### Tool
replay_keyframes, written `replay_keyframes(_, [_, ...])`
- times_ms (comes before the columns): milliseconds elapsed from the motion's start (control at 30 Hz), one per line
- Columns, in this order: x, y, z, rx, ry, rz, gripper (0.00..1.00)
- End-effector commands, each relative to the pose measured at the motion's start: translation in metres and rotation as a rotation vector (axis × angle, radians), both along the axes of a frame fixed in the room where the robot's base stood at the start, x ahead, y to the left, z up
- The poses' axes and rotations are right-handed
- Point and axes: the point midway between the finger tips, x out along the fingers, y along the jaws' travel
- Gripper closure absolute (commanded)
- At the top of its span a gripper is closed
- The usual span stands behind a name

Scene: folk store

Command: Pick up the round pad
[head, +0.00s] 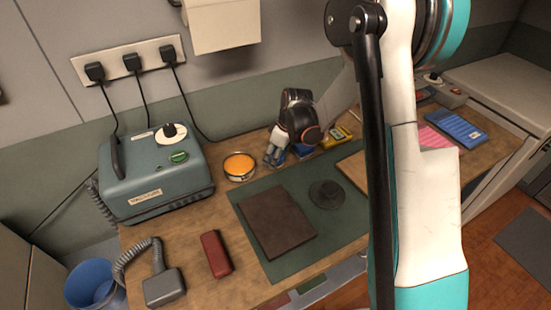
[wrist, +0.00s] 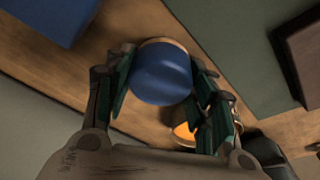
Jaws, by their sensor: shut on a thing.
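A blue rounded thing with a tan rim, which looks like the round pad (wrist: 163,72), sits between the fingers of my gripper (wrist: 155,85) in the wrist view. A finger lies along each side of it, and my gripper is shut on it. In the head view my gripper (head: 275,157) points down at the back of the counter, just right of a round tin with an orange top (head: 239,166). There the fingers mostly hide the held thing. I cannot tell whether it is clear of the counter.
The orange top also shows close to the fingers in the wrist view (wrist: 185,131). A green mat (head: 262,189) bears a brown board (head: 277,222) and a dark round object (head: 327,194).

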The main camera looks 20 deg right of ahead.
Motion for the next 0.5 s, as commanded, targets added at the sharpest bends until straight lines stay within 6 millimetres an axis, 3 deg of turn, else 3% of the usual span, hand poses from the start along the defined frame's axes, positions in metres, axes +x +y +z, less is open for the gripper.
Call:
replay_keyframes(267, [0.0,0.0,0.002,0.0,0.0,0.0,0.78])
replay_keyframes(500, [0.0,0.0,0.025,0.0,0.0,0.0,0.78])
